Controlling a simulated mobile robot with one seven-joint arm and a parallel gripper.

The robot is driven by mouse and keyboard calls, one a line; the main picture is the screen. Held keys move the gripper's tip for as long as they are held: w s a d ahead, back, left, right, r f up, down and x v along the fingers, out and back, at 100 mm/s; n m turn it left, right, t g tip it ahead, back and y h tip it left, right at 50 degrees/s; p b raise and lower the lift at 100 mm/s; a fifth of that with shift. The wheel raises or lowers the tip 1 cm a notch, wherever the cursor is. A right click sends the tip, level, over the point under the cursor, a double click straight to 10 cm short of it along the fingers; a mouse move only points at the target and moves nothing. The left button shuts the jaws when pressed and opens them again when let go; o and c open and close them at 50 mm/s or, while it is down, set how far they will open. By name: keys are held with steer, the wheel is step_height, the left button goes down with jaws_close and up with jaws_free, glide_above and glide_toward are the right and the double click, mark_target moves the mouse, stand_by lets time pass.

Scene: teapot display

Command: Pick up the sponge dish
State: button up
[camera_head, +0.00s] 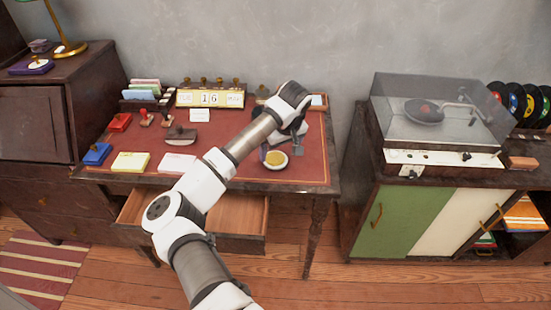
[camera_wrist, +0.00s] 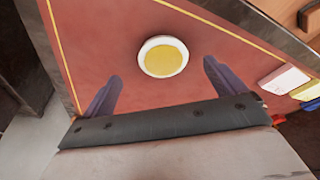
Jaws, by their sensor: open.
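The sponge dish (camera_head: 275,165) is a small round white dish with a yellow sponge in it. It sits on the red top of the desk near the front edge, right of the middle. In the wrist view the dish (camera_wrist: 163,41) lies whole and unobstructed, just beyond and between my two fingers. My gripper (camera_wrist: 162,69) is open and empty, with one finger to each side of the dish in that picture. In the head view my gripper (camera_head: 279,147) is above and just behind the dish, partly hidden by my wrist. I cannot tell its exact height.
A pink-white note pad (camera_head: 177,163), a yellow pad (camera_head: 130,162), a blue stamp pad (camera_head: 97,154) and a blotter (camera_head: 180,138) lie to the left. A yellow block calendar (camera_head: 210,98) stands behind. A drawer (camera_head: 240,214) is open below the desk front. A turntable (camera_head: 440,110) stands right.

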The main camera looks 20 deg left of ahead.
mark_target(275, 158)
steer(key=shift+a+p+x, duration=0.2)
steer(key=shift+p+x, duration=0.4)
steer(key=shift+x, duration=0.75)
steer(key=shift+a+p+x, duration=0.2)
steer(key=shift+p+x, duration=0.35)
steer(key=shift+x, duration=0.85)
steer(key=shift+r, duration=0.15)
steer(key=c, duration=1.2)
steer(key=shift+w+r, duration=0.1)
steer(key=shift+r, duration=0.05)
